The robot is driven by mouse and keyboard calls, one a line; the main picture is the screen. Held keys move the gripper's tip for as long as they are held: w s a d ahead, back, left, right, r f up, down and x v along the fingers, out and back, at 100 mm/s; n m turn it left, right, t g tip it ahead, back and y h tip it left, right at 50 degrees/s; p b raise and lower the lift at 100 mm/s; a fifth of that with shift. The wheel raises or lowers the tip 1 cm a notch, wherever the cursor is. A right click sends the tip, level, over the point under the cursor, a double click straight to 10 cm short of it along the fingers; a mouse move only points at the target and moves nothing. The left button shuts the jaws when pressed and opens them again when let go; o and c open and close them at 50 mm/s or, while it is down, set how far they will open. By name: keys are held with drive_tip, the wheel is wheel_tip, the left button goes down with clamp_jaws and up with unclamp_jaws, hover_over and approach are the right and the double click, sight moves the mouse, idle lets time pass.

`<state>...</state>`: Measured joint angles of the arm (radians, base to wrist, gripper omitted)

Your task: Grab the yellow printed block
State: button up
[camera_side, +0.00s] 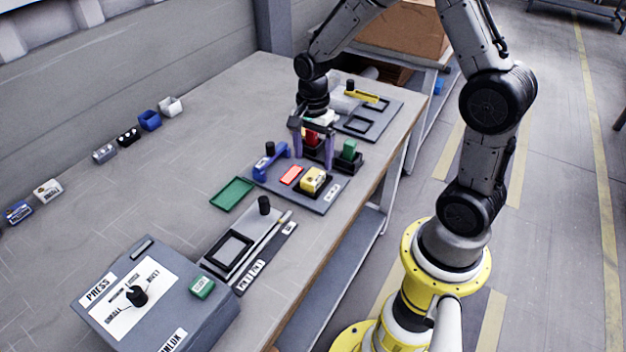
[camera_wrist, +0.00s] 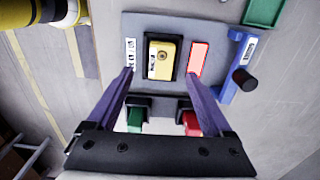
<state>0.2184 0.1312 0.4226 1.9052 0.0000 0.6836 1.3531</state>
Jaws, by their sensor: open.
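The yellow printed block (camera_side: 313,180) sits in a dark square holder on a grey plate (camera_side: 330,201) on the workbench. In the wrist view the yellow printed block (camera_wrist: 161,60) lies in its black frame at the upper middle, beyond my fingertips. My gripper (camera_side: 312,150) points down over the back part of the plate, behind the block in the side view. Its two purple fingers stand apart in the wrist view (camera_wrist: 160,82), with nothing between them. The gripper is open and not touching the block.
A red rectangle (camera_wrist: 197,59) and a blue handled part (camera_wrist: 237,65) lie beside the block. Green (camera_side: 349,149) and red (camera_wrist: 191,124) blocks sit in black holders near my fingers. A green tray (camera_side: 232,194) and a control box (camera_side: 155,295) stand further left.

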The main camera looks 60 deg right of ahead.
sight(312, 177)
drive_tip(key=shift+w+f, duration=0.1)
drive_tip(key=shift+f, duration=3)
clamp_jaws()
